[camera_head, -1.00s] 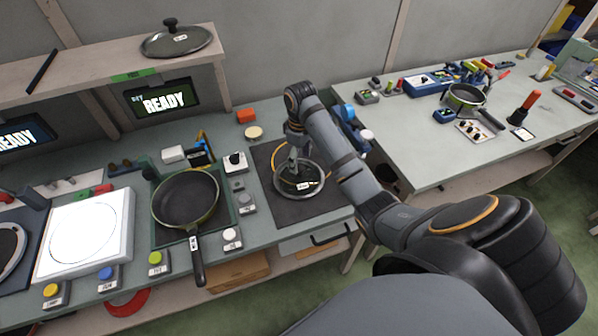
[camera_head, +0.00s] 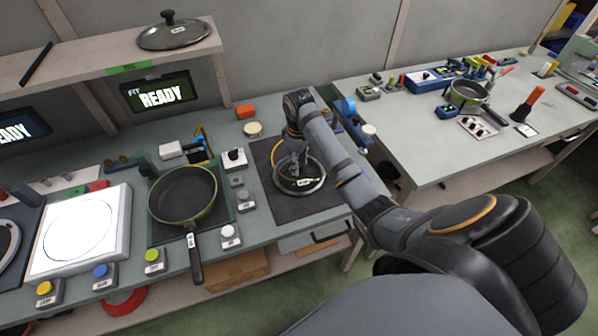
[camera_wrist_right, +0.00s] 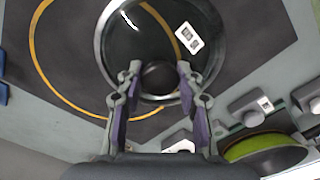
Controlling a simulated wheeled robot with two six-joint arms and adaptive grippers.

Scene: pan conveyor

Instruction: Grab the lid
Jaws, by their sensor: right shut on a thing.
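A round glass lid (camera_head: 312,186) with a metal rim lies on the dark mat on the bench in the head view. It also shows in the right wrist view (camera_wrist_right: 150,45), with its dark knob (camera_wrist_right: 159,77) between the fingers. My right gripper (camera_head: 296,174) is over the lid, and in the wrist view its fingers (camera_wrist_right: 158,80) are shut on the knob. The lid looks flat on the mat; I cannot tell any gap beneath it. Another glass lid (camera_head: 174,35) rests on the upper shelf. My left gripper is not in view.
A frying pan (camera_head: 183,195) sits left of the mat (camera_head: 300,213), with its handle toward the front edge. Buttons (camera_head: 230,236) and small boxes stand between them. A second table (camera_head: 420,150) with a small pot (camera_head: 466,96) stands at the right. The shelf is above the screens.

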